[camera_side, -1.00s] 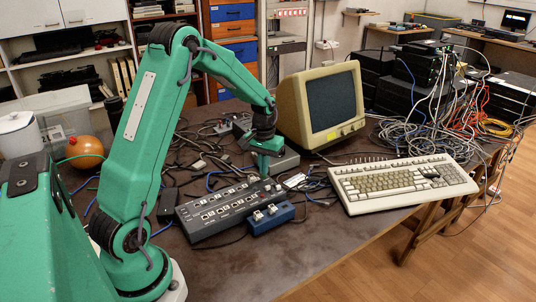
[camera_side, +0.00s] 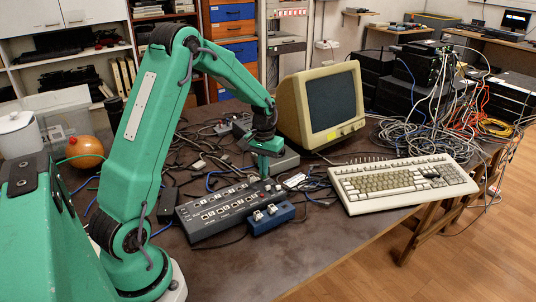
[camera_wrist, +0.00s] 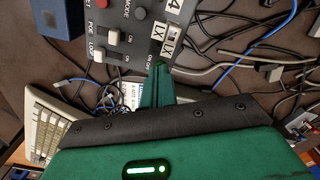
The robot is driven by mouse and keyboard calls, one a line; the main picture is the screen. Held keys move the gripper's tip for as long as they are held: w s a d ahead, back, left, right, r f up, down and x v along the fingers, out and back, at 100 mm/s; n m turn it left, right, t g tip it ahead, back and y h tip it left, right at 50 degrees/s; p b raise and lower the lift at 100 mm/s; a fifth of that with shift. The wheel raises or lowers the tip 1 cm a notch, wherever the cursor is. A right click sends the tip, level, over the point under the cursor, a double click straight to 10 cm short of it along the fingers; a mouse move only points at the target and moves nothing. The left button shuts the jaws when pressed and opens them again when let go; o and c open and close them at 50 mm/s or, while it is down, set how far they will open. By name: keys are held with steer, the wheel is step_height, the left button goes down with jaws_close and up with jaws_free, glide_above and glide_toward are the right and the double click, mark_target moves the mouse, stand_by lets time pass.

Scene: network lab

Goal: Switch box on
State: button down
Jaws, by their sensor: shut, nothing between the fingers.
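A dark grey switch box (camera_side: 213,224) with rows of small switches lies on the table, right of my arm's lower link. Its panel (camera_wrist: 130,34) also fills the top middle of the wrist view, with a red button, grey switches and printed labels including POE, LOOP and ON OFF. My gripper (camera_side: 265,173) is over the far right end of the box in the side view. In the wrist view its green fingertips (camera_wrist: 160,70) are closed together and empty, beside the panel's lower edge near the LX labels. I cannot tell whether they touch it.
A small blue box (camera_side: 272,219) with two switches sits against the near right side of the switch box. Loose cables (camera_side: 190,160) surround them. A cream keyboard (camera_side: 400,183) lies to the right, and an old monitor (camera_side: 322,105) stands behind.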

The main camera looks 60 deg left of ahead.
steer(key=shift+f, duration=0.35)
stand_by(0.5)
steer(key=shift+r, duration=2.5)
steer(key=shift+s+d+r, duration=0.15)
steer(key=shift+d+r, duration=0.2)
steer(key=shift+r, duration=0.15)
steer(key=s+d+r+m+t, duration=0.4)
steer(key=s+d+r, duration=0.9)
steer(key=d+r, duration=0.15)
steer(key=s+d+m+t, duration=0.1)
steer(key=s+d+m, duration=0.1)
steer(key=s, duration=0.4)
steer(key=shift+s+d+f+t, duration=0.3)
steer(key=shift+s+d+f, duration=0.1)
steer(key=shift+d, duration=0.45)
